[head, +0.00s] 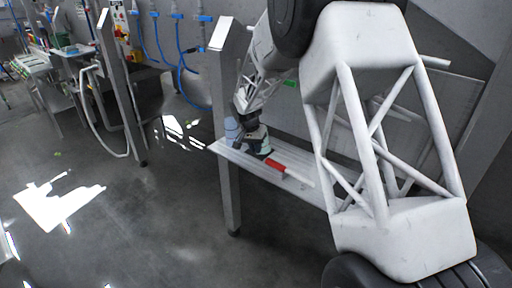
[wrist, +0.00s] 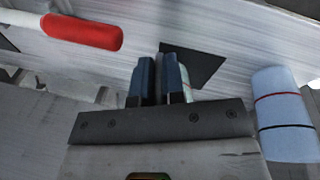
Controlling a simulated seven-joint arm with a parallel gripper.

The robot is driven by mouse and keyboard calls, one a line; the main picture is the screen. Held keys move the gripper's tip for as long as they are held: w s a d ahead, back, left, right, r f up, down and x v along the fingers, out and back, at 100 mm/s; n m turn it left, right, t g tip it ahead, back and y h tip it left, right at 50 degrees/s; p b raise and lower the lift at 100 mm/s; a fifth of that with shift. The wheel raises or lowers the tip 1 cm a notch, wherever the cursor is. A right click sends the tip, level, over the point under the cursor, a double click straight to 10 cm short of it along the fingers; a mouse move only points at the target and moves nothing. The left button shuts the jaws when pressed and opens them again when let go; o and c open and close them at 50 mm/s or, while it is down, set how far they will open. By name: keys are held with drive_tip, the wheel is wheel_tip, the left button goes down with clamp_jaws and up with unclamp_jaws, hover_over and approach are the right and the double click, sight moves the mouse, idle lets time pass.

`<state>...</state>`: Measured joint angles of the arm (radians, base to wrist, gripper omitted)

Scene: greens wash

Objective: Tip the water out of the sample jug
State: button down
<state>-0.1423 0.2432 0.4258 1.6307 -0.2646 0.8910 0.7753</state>
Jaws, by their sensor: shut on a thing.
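My gripper (wrist: 158,78) has its two blue-grey fingers close together on something narrow, mostly hidden between them. A pale greenish piece, seemingly the sample jug (wrist: 190,78), shows just beside the right finger. In the head view my gripper (head: 249,125) is low over a metal shelf, with a small pale greenish body, likely the same jug (head: 257,135), beside the fingers. The jug's mouth, its tilt and any water cannot be made out.
A pale blue cylinder with red and dark bands (wrist: 285,112) stands right of my gripper in the wrist view. A red-handled tool (wrist: 82,32) lies on the pale shelf (head: 302,186) at upper left. A black patch (wrist: 205,63) lies beyond the fingertips. A metal post (head: 226,185) supports the shelf.

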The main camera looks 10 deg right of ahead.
drive_tip(key=h, duration=0.1)
drive_tip(key=f+h, duration=0.1)
drive_tip(key=shift+a+h, duration=0.1)
drive_tip(key=shift+h, duration=0.3)
drive_tip(key=h, duration=0.1)
drive_tip(key=f+h, duration=0.1)
drive_tip(key=h, duration=0.1)
drive_tip(key=shift+h, duration=0.3)
drive_tip(key=h, duration=0.3)
drive_tip(key=shift+d+f, duration=0.4)
drive_tip(key=shift+d+f+t+h, duration=0.1)
drive_tip(key=shift+d+t+h, duration=0.1)
drive_tip(key=shift+h, duration=0.4)
drive_tip(key=shift+d+f+t+h, duration=0.1)
drive_tip(key=shift+t+h, duration=0.1)
drive_tip(key=shift+h, duration=0.4)
drive_tip(key=shift+r, duration=0.15)
idle(0.9)
drive_tip(key=shift+r+y, duration=0.1)
drive_tip(key=shift+y, duration=0.7)
drive_tip(key=shift+a+r+y, duration=0.15)
drive_tip(key=shift+a+y, duration=0.1)
drive_tip(key=shift+y, duration=0.4)
drive_tip(key=shift+a+r+y, duration=0.15)
drive_tip(key=shift+a+y, duration=0.05)
drive_tip(key=shift+y, duration=0.45)
